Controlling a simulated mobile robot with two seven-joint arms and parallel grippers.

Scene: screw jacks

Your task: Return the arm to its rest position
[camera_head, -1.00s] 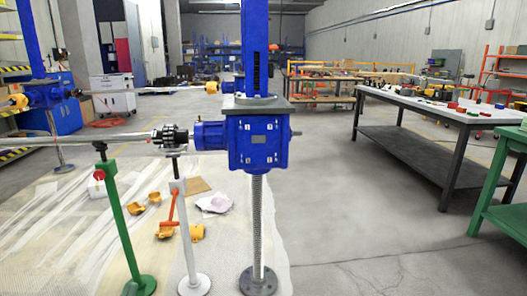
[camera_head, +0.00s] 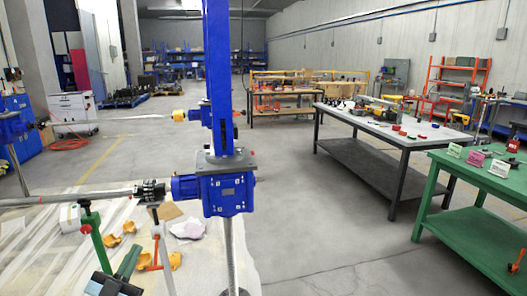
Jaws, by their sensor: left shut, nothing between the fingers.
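My left gripper (camera_head: 127,264) shows at the bottom left, dark and partly cut off by the lower edge. It is shut and empty, in front of the green stand (camera_head: 89,222). The blue screw jack (camera_head: 226,194) stands right of it, clear of the gripper, with a blue column above and a threaded spindle below. A shaft (camera_head: 75,196) with a black coupling (camera_head: 150,190) runs left from the jack. My right gripper is not in view.
A white stand (camera_head: 163,255) with an orange handle stands near my gripper. Yellow pieces (camera_head: 112,241) lie on the plastic sheet. A grey-topped table (camera_head: 395,125) and a green table (camera_head: 462,185) stand to the right. The floor between jack and tables is clear.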

